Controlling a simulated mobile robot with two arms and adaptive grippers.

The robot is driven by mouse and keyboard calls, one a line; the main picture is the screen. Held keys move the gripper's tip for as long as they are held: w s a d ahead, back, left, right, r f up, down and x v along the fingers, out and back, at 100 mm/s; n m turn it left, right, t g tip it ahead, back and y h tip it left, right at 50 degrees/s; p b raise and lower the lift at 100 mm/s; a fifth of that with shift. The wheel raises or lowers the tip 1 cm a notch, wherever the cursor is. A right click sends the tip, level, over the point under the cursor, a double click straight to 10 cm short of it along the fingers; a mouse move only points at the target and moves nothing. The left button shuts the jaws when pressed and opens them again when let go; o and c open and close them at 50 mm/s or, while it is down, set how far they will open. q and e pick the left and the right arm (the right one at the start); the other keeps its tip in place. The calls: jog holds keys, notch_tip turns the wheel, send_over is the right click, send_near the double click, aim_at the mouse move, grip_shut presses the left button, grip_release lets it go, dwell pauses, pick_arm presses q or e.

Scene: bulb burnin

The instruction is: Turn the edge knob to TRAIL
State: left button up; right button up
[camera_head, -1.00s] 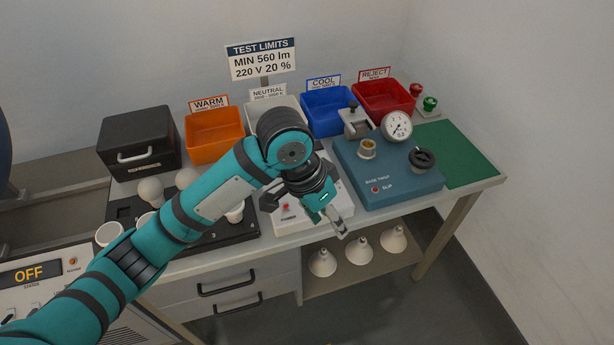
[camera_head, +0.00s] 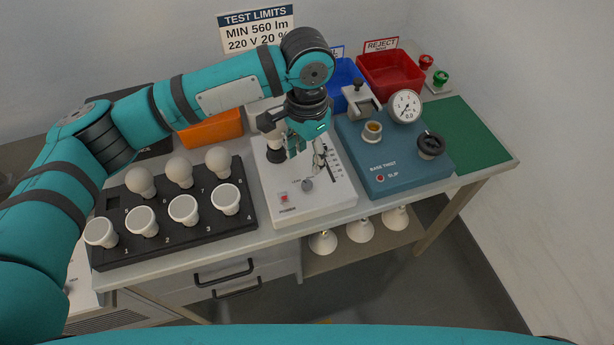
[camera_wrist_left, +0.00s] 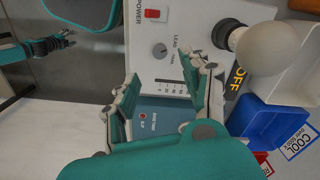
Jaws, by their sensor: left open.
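The edge knob (camera_head: 307,185) is a small grey round knob on the front of the white dimmer unit (camera_head: 325,201), beside the red power switch (camera_head: 283,198). It also shows in the left wrist view (camera_wrist_left: 160,51), with a LEAD label near it. Which way it points is too small to tell. My left gripper (camera_head: 311,152) is open and empty above the unit, behind the knob in the head view. In the left wrist view its fingers (camera_wrist_left: 165,82) are spread, with the knob beyond them. My right gripper (camera_wrist_left: 62,40) shows at the upper left there; its jaws are unclear.
A bulb (camera_wrist_left: 268,49) stands in a black socket on the unit, close to my left gripper. A black tray (camera_head: 180,236) of bulbs lies left, the blue base-twist unit (camera_head: 408,181) right. Bins stand behind. A green mat (camera_head: 470,140) is clear.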

aim_at(307, 184)
pick_arm(q)
notch_tip(307, 184, down, 8)
jog(key=shift+r, duration=0.1)
jog(key=shift+f, duration=0.75)
pick_arm(e)
jog(key=shift+w+a+r, duration=0.1)
jog(key=shift+w+r, duration=0.1)
jog(key=shift+w, duration=0.25)
jog(key=shift+w+a+r, duration=0.1)
jog(key=shift+w+r, duration=0.05)
jog(key=shift+w, duration=0.25)
jog(key=shift+s, duration=0.1)
pick_arm(q)
jog(key=shift+c, duration=0.6)
grip_shut()
pick_arm(e)
jog(key=shift+d, duration=0.2)
